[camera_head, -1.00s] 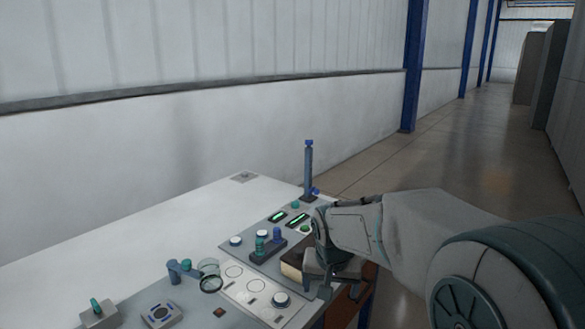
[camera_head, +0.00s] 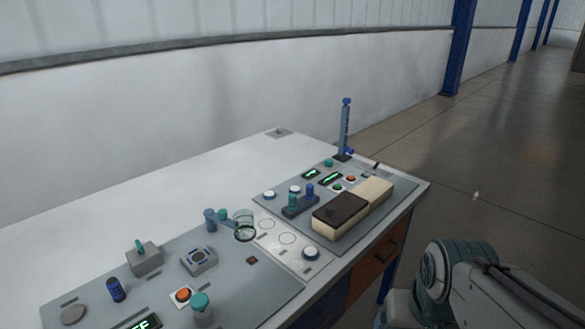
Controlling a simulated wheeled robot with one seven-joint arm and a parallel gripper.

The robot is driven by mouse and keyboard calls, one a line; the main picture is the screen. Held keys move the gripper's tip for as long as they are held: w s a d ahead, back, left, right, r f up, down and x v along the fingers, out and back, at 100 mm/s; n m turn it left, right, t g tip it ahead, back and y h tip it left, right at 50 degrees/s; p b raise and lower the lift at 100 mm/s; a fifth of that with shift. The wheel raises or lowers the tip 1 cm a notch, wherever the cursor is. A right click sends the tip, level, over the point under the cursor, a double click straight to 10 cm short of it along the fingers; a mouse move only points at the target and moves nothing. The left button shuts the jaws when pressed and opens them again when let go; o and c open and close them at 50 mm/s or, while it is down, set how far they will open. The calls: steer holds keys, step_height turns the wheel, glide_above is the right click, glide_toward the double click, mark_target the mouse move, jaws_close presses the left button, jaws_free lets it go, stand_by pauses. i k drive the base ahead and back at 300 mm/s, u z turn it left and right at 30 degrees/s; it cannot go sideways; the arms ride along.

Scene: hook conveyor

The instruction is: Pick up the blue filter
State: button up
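A small dark-blue cylinder (camera_head: 116,290) stands upright on the grey panel at the left front. Another blue piece (camera_head: 309,190) stands upright in a dark holder (camera_head: 300,207), next to a teal piece (camera_head: 293,198). I cannot tell for certain which of the two is the blue filter. My gripper is out of view; only part of my arm shows at the lower right, apart from the table.
A brown-topped cream box (camera_head: 340,217) sits near the table's right edge. A round clear lens (camera_head: 245,229) on a blue arm stands mid-panel. A tall blue post (camera_head: 345,130) rises at the back. A grey switch box (camera_head: 144,257) stands at left. The white tabletop (camera_head: 190,180) behind is clear.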

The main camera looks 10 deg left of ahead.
mark_target(268, 195)
steer(key=z, duration=0.3)
steer(key=k, duration=0.35)
steer(key=z, duration=0.45)
steer(key=i, duration=1.3)
steer(key=u, duration=1.55)
steer(key=i, duration=0.6)
steer(key=u, duration=0.55)
